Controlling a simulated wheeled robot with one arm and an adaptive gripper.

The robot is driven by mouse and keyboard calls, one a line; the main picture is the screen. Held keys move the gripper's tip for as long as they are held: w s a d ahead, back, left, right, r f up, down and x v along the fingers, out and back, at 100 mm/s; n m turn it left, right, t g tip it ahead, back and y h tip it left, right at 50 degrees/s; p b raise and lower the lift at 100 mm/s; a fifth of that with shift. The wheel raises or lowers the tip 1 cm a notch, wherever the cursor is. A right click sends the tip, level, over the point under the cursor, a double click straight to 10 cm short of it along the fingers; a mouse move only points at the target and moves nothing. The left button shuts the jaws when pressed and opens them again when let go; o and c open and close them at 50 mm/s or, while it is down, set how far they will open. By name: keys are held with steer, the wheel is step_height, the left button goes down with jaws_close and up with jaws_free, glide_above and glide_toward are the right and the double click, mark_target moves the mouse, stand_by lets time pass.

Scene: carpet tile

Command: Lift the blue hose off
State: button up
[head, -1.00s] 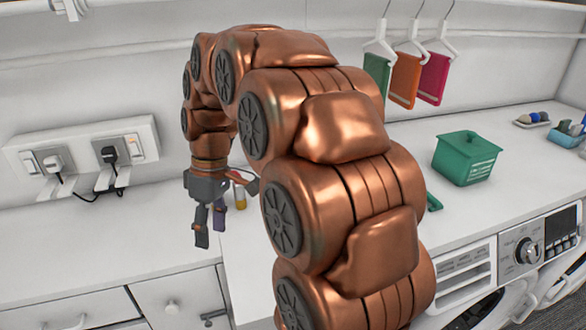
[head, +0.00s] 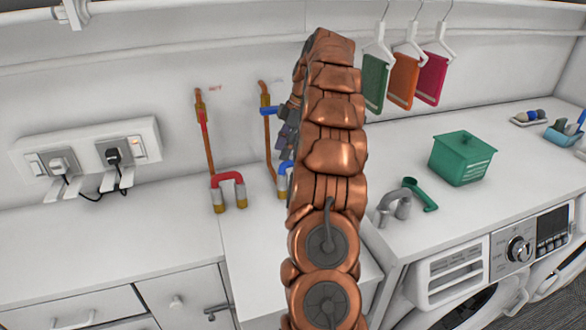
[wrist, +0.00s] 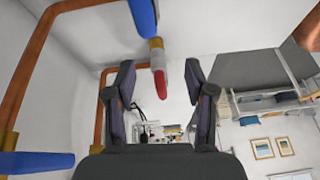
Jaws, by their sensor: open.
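The blue hose (head: 283,180) stands on the white surface below the blue valve (head: 269,111); in the head view my arm hides much of it.
A red U-shaped hose (head: 229,180) stands left, below a red valve (head: 203,115) on a copper pipe. A grey hose (head: 395,201), a green tool (head: 420,192) and a green box (head: 463,158) are on the right counter. Plugged sockets (head: 88,160) are at left.

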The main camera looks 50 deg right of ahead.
mark_target(292, 160)
steer(key=shift+n, duration=0.5)
steer(key=d, duration=0.1)
steer(key=s+d, duration=0.1)
steer(key=d, duration=0.1)
steer(key=d+f, duration=0.1)
steer(key=d, duration=0.1)
steer(key=shift+s+d, duration=0.2)
steer(key=shift+s, duration=0.05)
steer(key=shift+x, duration=1.25)
steer(key=shift+a+p+x, duration=0.2)
steer(key=shift+p+x, duration=0.4)
steer(key=shift+x, duration=0.25)
steer(key=shift+a+p+x, duration=0.15)
steer(key=shift+p+x, duration=0.45)
steer(key=shift+x, duration=1.1)
steer(key=shift+d, duration=0.1)
jaws_close()
